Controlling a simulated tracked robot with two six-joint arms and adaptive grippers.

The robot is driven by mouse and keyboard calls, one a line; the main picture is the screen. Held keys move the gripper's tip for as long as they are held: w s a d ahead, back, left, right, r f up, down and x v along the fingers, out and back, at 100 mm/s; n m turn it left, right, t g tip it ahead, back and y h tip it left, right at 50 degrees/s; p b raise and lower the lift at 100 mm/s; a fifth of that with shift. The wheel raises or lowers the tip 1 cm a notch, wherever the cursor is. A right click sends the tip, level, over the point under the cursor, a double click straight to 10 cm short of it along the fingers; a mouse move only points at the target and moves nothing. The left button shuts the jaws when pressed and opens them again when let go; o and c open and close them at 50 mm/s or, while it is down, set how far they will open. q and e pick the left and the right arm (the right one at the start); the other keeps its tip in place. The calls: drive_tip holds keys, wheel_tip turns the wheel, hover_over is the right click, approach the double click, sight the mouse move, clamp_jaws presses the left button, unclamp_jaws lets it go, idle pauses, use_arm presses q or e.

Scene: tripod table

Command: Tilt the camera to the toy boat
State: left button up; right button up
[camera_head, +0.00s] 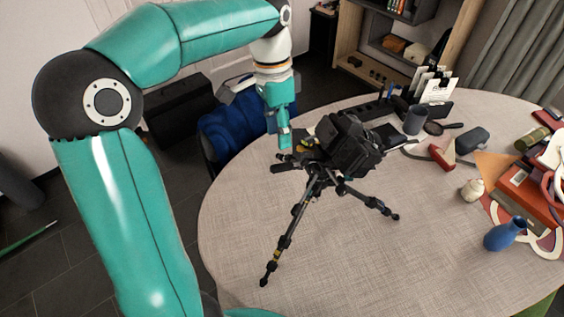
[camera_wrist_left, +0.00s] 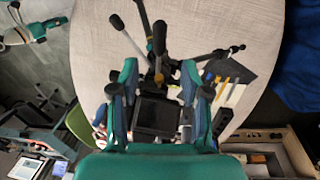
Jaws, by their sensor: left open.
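The black camera (camera_head: 348,145) sits on a black tripod (camera_head: 283,240) standing on the round table. The toy boat, with a red hull and pale sail (camera_head: 442,157), stands to the right of the camera. My left gripper (camera_head: 285,143) is at the camera's left, beside the tripod head's handles. In the left wrist view my left gripper (camera_wrist_left: 158,75) is open, with the dark camera body (camera_wrist_left: 155,115) between its fingers and a handle (camera_wrist_left: 158,40) beyond. I cannot tell whether the fingers touch anything. My right gripper is not in view.
The pale round table (camera_head: 345,255) is clear at the front. A dark mug (camera_head: 415,120) and magnifier (camera_head: 443,128) lie behind the boat. A small cream pot (camera_head: 472,190), a blue vase (camera_head: 505,233) and red books (camera_head: 530,193) are at the right. A blue chair (camera_head: 232,125) stands behind my gripper.

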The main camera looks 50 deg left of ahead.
sight(281, 164)
use_arm(q)
drive_tip(key=f, duration=0.3)
drive_tip(key=d+f, duration=0.1)
drive_tip(key=f, duration=0.4)
drive_tip(key=shift+s+d+f, duration=0.15)
drive_tip(key=shift+s+f, duration=0.15)
drive_tip(key=shift+s, duration=0.05)
clamp_jaws()
